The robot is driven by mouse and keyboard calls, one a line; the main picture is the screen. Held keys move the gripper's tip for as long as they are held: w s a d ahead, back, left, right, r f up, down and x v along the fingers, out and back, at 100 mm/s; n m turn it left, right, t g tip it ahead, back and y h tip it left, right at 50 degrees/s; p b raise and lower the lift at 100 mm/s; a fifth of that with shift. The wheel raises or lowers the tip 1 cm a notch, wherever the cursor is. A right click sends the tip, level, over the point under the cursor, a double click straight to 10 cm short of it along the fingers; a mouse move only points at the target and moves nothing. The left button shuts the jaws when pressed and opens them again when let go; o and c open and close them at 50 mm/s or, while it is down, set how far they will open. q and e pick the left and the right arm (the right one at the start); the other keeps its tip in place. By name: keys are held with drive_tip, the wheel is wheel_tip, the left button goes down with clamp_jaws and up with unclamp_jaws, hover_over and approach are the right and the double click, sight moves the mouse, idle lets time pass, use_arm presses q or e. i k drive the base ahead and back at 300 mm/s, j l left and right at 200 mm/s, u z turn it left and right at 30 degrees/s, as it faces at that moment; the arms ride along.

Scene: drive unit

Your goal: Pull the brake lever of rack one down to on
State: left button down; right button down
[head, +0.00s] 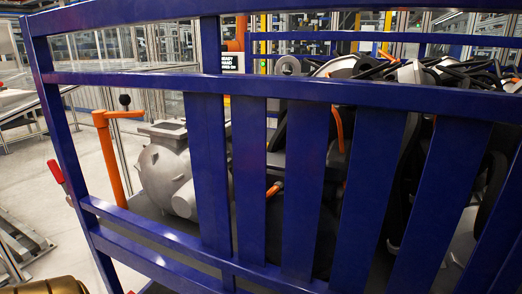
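A blue slatted rack (210,180) fills most of the head view, close in front of me. A lever with a red grip (56,172) sticks out at the outer left side of the rack's corner post, its grip tilted up and to the left. It looks like the brake lever, but no label on it is readable. Its lower end meets the post area and its pivot is not clear. Neither of my grippers is in view.
Inside the rack are an orange post (108,155) with a black knob, a grey cast housing (165,168) and a heap of black and grey parts (400,75). A brass-coloured rounded piece (48,286) shows at the bottom left. Pale floor (30,185) lies open left of the rack.

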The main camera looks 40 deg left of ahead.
sight(52, 164)
drive_tip(key=k+j, duration=0.1)
drive_tip(key=j, duration=0.65)
drive_tip(key=k+j, duration=0.15)
drive_tip(key=j, duration=0.55)
drive_tip(key=k+j, duration=0.1)
drive_tip(key=j, duration=0.65)
drive_tip(key=k+j, duration=0.1)
drive_tip(key=j, duration=0.6)
drive_tip(key=k+j, duration=0.1)
drive_tip(key=j, duration=0.65)
drive_tip(key=k+j, duration=0.15)
drive_tip(key=j, duration=0.6)
drive_tip(key=k+j, duration=0.1)
drive_tip(key=j, duration=0.6)
drive_tip(key=k+j, duration=0.1)
drive_tip(key=j, duration=0.65)
drive_tip(key=k+u, duration=0.05)
